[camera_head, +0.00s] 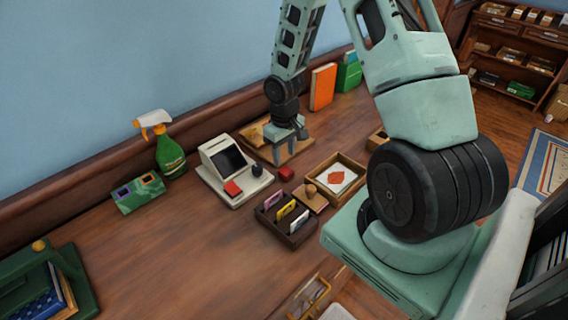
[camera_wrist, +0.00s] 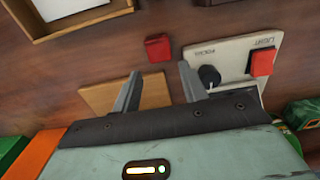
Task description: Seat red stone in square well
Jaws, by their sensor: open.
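The red stone (camera_head: 286,173), a small cube, lies on the wooden desk just right of a cream device. In the wrist view the red stone (camera_wrist: 158,47) sits just beyond the fingertips, apart from them. My gripper (camera_head: 288,152) is open and empty, over the wooden board's area behind the stone. In the wrist view my gripper (camera_wrist: 158,72) shows both fingers apart with nothing between them. I cannot make out a square well for certain; a green block (camera_head: 138,192) with dark openings stands left of the device, too small to read.
The cream device (camera_head: 207,173) has a screen, black knob and red button (camera_wrist: 262,62). A tan board (camera_head: 301,145) lies behind. A spray bottle (camera_head: 171,157) stands left.

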